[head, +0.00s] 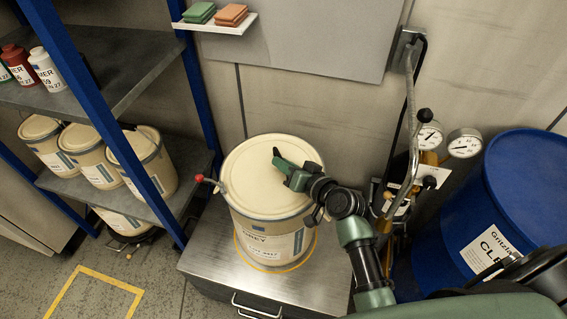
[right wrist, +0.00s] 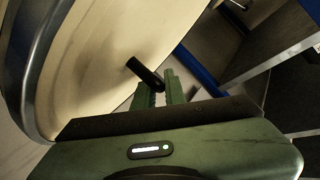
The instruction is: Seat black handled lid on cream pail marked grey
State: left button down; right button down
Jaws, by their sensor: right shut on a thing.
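The cream pail (head: 250,238) with a label reading GREY stands upright on a metal-topped cabinet, inside an orange ring mark. The cream lid (head: 245,170) lies over its mouth, looking about level; I cannot tell whether its rim is fully down. The lid also fills the upper left of the right wrist view (right wrist: 95,60). Its black handle (right wrist: 144,72) sticks up between the fingers of my right gripper (head: 284,162), which is shut on it. The gripper hides part of the lid's right side. My left gripper is not in view.
A lever with a red knob (head: 200,178) sticks out left of the pail's rim. A blue drum (head: 530,190) stands right, beside pipes with gauges (head: 464,143). A blue-framed shelf (head: 120,85) with more pails is left. The cabinet top (head: 205,255) is clear left of the pail.

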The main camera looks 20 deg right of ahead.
aim_at(308, 198)
jog(key=shift+r, duration=0.1)
jog(key=shift+f, duration=0.45)
dwell(0.4)
jog(key=c, duration=1.8)
grip_release()
jog(key=shift+o, duration=0.2)
jog(key=shift+f, duration=0.1)
jog(key=shift+v, duration=1.25)
jog(key=shift+p+v, duration=0.75)
jog(key=shift+v, duration=1.55)
jog(key=shift+p+v, duration=0.4)
jog(key=shift+v, duration=1.5)
jog(key=shift+a, duration=0.15)
